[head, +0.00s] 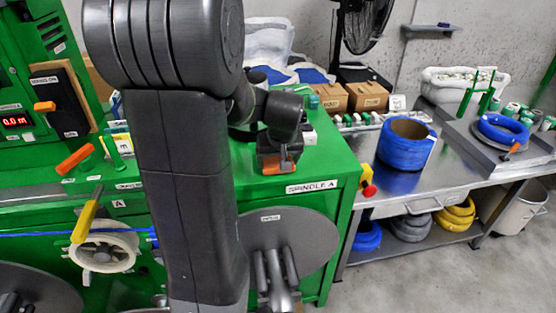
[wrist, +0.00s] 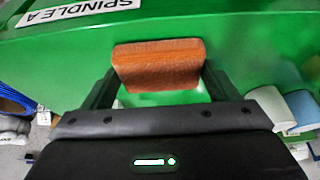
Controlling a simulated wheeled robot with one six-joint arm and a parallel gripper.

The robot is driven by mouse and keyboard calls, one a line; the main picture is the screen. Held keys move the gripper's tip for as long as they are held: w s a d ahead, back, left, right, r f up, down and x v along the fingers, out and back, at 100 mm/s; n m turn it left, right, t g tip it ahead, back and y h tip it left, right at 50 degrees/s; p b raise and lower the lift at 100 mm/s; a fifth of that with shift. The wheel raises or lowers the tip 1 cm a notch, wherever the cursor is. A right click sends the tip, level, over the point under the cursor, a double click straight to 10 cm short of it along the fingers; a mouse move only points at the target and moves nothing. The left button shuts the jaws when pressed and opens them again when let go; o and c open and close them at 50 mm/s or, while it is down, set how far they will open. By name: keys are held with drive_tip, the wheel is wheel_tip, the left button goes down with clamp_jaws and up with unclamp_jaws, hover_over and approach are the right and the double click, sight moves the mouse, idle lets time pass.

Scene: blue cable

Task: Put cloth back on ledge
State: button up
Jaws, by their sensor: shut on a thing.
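An orange-brown, block-shaped thing that looks like a folded cloth (wrist: 160,65) sits between the two fingers of my gripper (wrist: 158,88) in the wrist view. The fingers close on its two sides. In the head view my gripper (head: 280,168) is over the front of the green bench top (head: 322,150), and a bit of orange shows at its tip. I cannot tell whether the cloth touches the green surface. A small grey ledge (head: 420,27) is on the back wall, with a small dark blue thing on it.
The "SPINDLE A" label (head: 312,186) marks the bench's front edge. Cardboard boxes (head: 367,96) and white-and-blue bundles (head: 268,42) stand behind my gripper. A blue cable spool (head: 405,145) stands on the steel table to the right. My arm hides part of the bench.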

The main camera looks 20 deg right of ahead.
drive_tip(key=shift+f, duration=0.25)
drive_tip(key=o, duration=0.8)
drive_tip(key=v, duration=1.2)
drive_tip(key=shift+s, duration=0.1)
